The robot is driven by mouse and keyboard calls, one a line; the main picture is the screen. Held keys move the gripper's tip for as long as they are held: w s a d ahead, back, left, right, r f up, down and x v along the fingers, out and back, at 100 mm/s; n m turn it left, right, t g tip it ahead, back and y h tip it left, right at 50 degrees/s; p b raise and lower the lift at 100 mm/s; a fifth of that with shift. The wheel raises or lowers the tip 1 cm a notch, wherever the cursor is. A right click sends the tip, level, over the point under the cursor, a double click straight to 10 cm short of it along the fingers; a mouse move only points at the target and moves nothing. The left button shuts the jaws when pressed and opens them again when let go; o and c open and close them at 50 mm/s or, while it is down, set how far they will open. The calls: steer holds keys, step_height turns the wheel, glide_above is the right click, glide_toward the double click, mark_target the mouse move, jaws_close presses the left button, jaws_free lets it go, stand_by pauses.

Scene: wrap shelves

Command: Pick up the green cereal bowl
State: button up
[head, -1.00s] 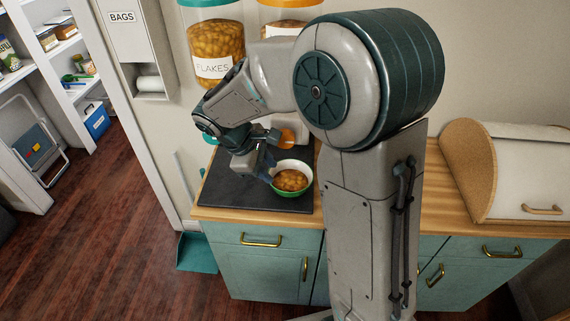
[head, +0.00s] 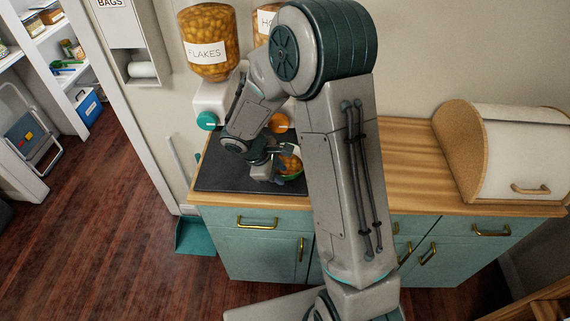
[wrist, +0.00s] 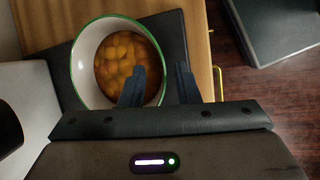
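The green bowl (head: 291,164) stands upright on the dark mat at the left end of the counter, partly hidden by my gripper and arm in the head view. In the wrist view the bowl (wrist: 82,65) shows a white inside, a green rim and orange-brown cereal (wrist: 125,60). My gripper (wrist: 161,78) is open at the bowl's near right side. One finger reaches over the inside of the bowl, and the other is outside the rim, with the bowl's wall between them. I cannot tell whether either finger touches it. In the head view my gripper (head: 279,166) overlaps the bowl's left side.
The dark mat (head: 225,178) lies on the wooden counter (head: 400,170). Cereal dispensers (head: 207,45) stand behind the bowl, with a teal knob (head: 207,121) and an orange knob (head: 278,122). A bread box (head: 525,155) stands at the right. The counter between is clear.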

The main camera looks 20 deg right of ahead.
steer(key=shift+x, duration=0.85)
steer(key=shift+c, duration=0.3)
jaws_close()
steer(key=shift+r, duration=0.1)
